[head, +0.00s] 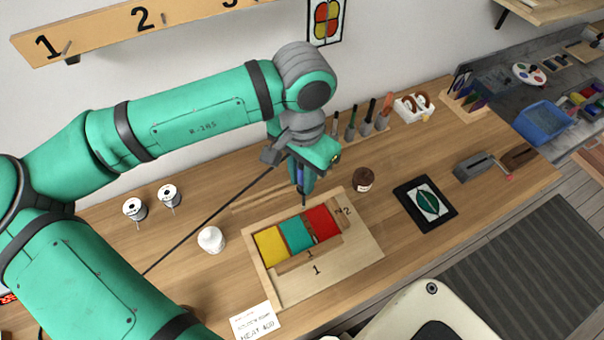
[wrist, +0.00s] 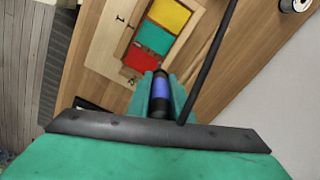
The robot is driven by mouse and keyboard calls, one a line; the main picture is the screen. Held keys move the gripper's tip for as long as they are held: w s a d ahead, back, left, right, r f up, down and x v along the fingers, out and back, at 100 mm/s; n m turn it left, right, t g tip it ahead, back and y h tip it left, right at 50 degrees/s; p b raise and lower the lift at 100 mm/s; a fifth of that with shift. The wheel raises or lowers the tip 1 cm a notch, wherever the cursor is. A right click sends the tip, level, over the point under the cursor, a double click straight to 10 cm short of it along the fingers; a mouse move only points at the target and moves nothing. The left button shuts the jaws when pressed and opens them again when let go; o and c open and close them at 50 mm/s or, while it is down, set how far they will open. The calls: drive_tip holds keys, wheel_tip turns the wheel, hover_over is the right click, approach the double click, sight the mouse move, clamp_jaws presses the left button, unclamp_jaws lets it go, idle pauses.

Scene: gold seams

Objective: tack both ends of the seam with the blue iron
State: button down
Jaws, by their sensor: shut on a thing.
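My gripper (head: 302,178) is shut on the blue iron (wrist: 160,88), whose blue band shows between the fingers in the wrist view. The iron's dark tip points down just behind the seam work, near the back edge of the board. A yellow panel (head: 269,246), a teal panel (head: 296,234) and a red panel (head: 322,222) lie side by side in a wooden frame (head: 262,284). The seams run between these panels. The panels also show in the wrist view, with the red one (wrist: 142,63) nearest the gripper. I cannot tell whether the tip touches anything.
A white bottle (head: 211,240) stands left of the board and a brown jar (head: 363,179) behind its right side. Two spools (head: 169,196) stand at the left. Several tools (head: 368,122) stand in a rack at the back. A dark cord runs from the iron leftward.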

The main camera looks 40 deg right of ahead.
sight(302, 190)
drive_tip(key=shift+f, duration=0.15)
drive_tip(key=shift+a+f, duration=0.1)
drive_tip(key=shift+f, duration=2.05)
idle(1.0)
idle(1.0)
drive_tip(key=shift+r, duration=3.05)
drive_tip(key=shift+f, duration=0.15)
drive_tip(key=shift+f, duration=0.75)
